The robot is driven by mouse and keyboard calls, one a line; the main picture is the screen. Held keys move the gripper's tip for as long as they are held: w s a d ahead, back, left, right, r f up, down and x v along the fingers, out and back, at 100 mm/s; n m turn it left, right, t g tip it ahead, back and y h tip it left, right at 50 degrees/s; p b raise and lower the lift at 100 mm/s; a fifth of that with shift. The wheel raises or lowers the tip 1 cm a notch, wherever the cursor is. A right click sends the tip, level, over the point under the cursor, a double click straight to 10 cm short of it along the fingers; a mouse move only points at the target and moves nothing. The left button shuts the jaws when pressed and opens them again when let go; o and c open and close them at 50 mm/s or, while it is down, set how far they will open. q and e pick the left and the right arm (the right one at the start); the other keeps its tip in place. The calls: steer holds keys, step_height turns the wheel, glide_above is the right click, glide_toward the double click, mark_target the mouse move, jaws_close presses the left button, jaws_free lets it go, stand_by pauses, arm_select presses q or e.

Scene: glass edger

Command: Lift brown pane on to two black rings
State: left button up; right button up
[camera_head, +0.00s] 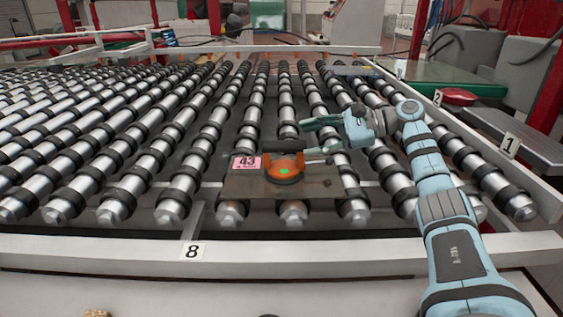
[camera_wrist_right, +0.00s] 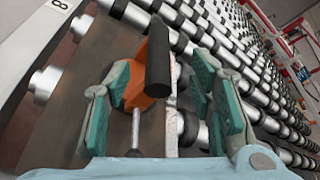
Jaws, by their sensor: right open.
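The brown pane (camera_head: 242,188) lies across several rollers at the near end of the conveyor. An orange suction lifter (camera_head: 284,172) with a black handle (camera_head: 277,146) stands on it, beside a pink label marked 43 (camera_head: 247,163). My right gripper (camera_head: 318,136) is open at the handle's right. In the right wrist view, the handle (camera_wrist_right: 158,62) shows between the spread green fingers, apart from both, and the pane (camera_wrist_right: 58,125) shows at left. Black rings (camera_head: 175,196) circle the rollers; I cannot tell which two are meant. My left gripper is out of view.
A white rail (camera_head: 300,252) with a number 8 plate (camera_head: 193,251) runs along the conveyor's near edge. Another rail with a number 1 plate (camera_head: 510,145) bounds the right. Bare rollers (camera_head: 120,130) extend left. A red object (camera_head: 456,96) sits beyond the right rail.

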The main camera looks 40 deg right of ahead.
mark_target(283, 146)
steer(key=x, duration=0.8)
steer(key=shift+d+f, duration=0.1)
steer(key=shift+f, duration=0.25)
jaws_close()
steer(key=shift+d+r, duration=0.1)
